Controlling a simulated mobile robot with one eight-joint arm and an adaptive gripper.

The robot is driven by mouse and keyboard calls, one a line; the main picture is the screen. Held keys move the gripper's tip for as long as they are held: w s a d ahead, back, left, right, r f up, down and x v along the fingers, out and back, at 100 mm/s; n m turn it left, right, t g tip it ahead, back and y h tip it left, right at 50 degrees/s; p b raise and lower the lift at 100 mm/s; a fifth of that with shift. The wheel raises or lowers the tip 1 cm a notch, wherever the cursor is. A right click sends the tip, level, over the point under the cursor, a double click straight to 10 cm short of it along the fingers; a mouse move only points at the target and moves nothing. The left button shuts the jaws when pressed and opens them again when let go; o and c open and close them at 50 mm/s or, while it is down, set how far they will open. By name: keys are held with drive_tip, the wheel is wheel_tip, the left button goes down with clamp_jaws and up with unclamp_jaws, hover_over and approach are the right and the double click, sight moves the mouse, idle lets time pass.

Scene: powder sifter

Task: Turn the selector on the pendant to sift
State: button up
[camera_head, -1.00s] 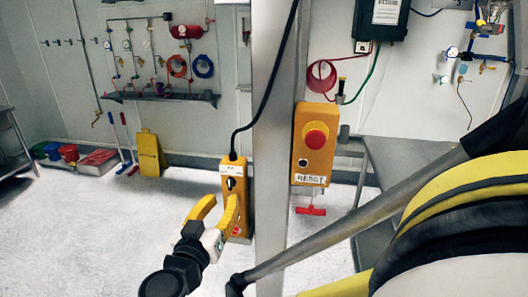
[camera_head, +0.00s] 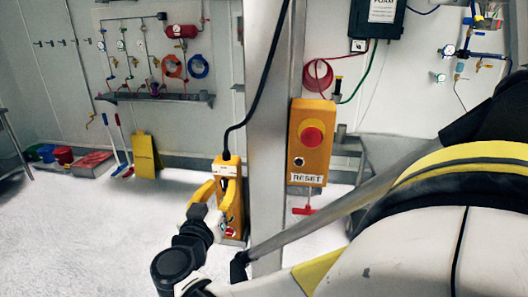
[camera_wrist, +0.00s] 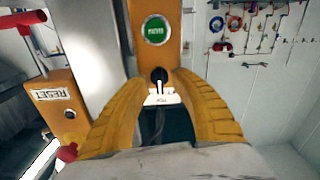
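The orange-yellow pendant (camera_head: 231,172) hangs from a black cable beside a metal post. In the wrist view, which looks upside down, the pendant (camera_wrist: 174,50) carries a round green button (camera_wrist: 157,30). A dark round selector (camera_wrist: 158,74) sits on it, with a small white label (camera_wrist: 162,99) beside it. My gripper (camera_wrist: 158,80) has its two yellow fingers apart, one on each side of the selector. I cannot tell whether a fingertip touches the pendant face. In the head view my gripper (camera_head: 219,186) is at the pendant's front and hides part of it. The selector's exact setting is unclear.
A yellow RESET box (camera_head: 311,142) with a red button is on the metal post (camera_head: 267,130), right of the pendant. A red T-handle (camera_head: 304,210) is below it. Wall piping and a shelf (camera_head: 160,98) are far behind. Open floor (camera_head: 90,235) lies to the left.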

clamp_jaws()
drive_tip(key=shift+n, duration=0.4)
drive_tip(key=n, duration=0.2)
drive_tip(key=shift+n+b, duration=0.35)
drive_tip(key=shift+n, duration=0.05)
drive_tip(key=shift+a+n+b, duration=0.1)
drive_tip(key=shift+n+b, duration=0.2)
drive_tip(key=shift+n, duration=1.7)
unclamp_jaws()
